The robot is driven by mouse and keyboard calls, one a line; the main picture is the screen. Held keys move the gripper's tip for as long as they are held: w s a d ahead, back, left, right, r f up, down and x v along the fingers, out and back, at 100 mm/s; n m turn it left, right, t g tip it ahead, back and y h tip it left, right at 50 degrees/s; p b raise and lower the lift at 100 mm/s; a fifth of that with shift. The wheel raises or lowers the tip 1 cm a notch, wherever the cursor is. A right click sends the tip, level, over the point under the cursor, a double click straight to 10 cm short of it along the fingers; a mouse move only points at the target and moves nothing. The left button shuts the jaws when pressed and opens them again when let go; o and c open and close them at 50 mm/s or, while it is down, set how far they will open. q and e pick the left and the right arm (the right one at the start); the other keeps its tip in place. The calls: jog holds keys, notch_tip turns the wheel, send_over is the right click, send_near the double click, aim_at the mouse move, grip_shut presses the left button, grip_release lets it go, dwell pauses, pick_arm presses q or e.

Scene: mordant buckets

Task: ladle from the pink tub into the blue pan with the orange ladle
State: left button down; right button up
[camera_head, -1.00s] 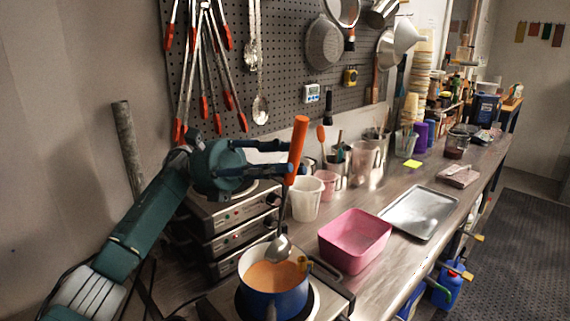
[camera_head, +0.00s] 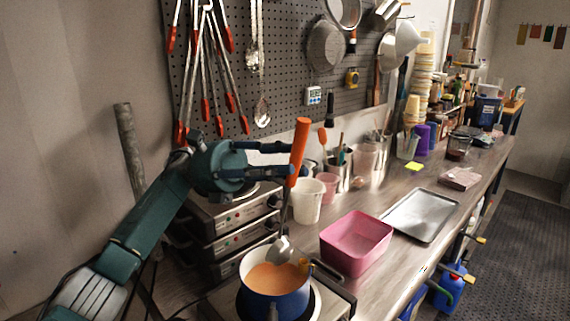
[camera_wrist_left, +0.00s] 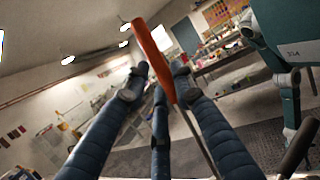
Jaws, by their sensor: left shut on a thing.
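My left gripper (camera_head: 292,160) is shut on the orange handle of the ladle (camera_head: 299,152), which it holds nearly upright. The ladle's metal bowl (camera_head: 281,250) is over the inside of the blue pan (camera_head: 275,302), by the pan's far rim. The pan stands on a hot plate and holds orange liquid (camera_head: 272,278). The pink tub (camera_head: 354,245) stands on the bench just right of the pan; no liquid shows in it. In the left wrist view the orange handle (camera_wrist_left: 153,60) runs between the fingers. My right gripper is not in view.
A metal tray (camera_head: 421,215) lies right of the tub. A white jug (camera_head: 307,202) and a small pink jug (camera_head: 328,186) stand behind the pan. Stacked hot plates (camera_head: 232,222) are at the left. Tools hang on the pegboard (camera_head: 285,70).

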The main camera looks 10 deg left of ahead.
aim_at(285, 205)
pick_arm(q)
notch_tip(285, 205, up, 5)
jog(key=shift+f+p, duration=0.1)
jog(key=shift+p, duration=0.35)
dwell(0.5)
